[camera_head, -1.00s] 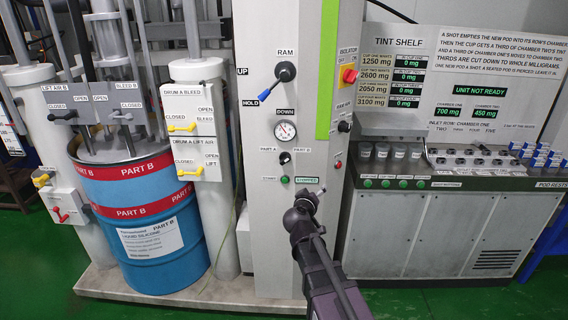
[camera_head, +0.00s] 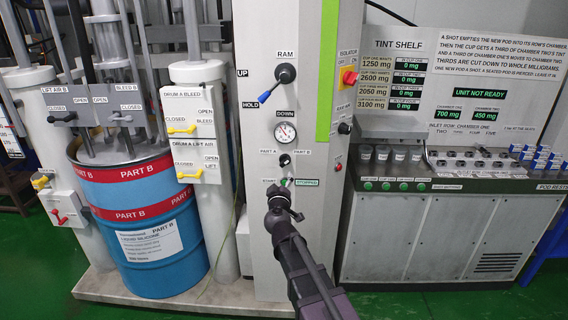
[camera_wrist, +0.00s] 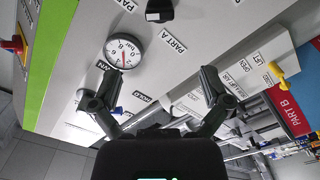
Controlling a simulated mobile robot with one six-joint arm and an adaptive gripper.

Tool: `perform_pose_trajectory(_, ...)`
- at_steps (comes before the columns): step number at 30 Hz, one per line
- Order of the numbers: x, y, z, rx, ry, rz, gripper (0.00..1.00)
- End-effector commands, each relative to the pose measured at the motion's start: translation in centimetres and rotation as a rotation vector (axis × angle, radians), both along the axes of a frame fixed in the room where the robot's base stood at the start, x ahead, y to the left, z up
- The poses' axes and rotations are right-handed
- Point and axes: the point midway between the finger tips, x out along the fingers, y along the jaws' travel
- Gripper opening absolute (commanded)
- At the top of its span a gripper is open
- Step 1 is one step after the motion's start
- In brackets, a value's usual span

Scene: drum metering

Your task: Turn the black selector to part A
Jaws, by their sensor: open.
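The black selector (camera_head: 285,160) is a small dark knob on the grey column's front. It sits below the pressure gauge (camera_head: 285,132), between the PART A label on its left and the PART B label on its right. Its pointing direction is too small to tell. My gripper (camera_head: 281,188) is just below the selector, in front of the START button area. In the wrist view its fingers (camera_wrist: 150,88) are spread apart and empty.
A RAM lever (camera_head: 285,73) with a blue handle is above the gauge. A red knob (camera_head: 349,77) on a yellow plate is at the column's right. The blue PART B drum (camera_head: 150,225) stands left. The tint shelf bench (camera_head: 430,235) stands right.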

Motion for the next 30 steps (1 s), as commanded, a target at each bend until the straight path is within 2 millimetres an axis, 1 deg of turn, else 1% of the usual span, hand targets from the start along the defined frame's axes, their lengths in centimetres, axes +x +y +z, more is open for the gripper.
perform_pose_trajectory(8, 2.9, 0.1, 0.0, 0.000, 0.001, -0.001, 0.97)
perform_pose_trajectory(24, 11.0, 0.0, 0.0, 0.000, 0.000, -0.001, 0.97)
perform_pose_trajectory(30, 12.8, 0.0, 0.0, 0.000, 0.001, -0.001, 0.97)
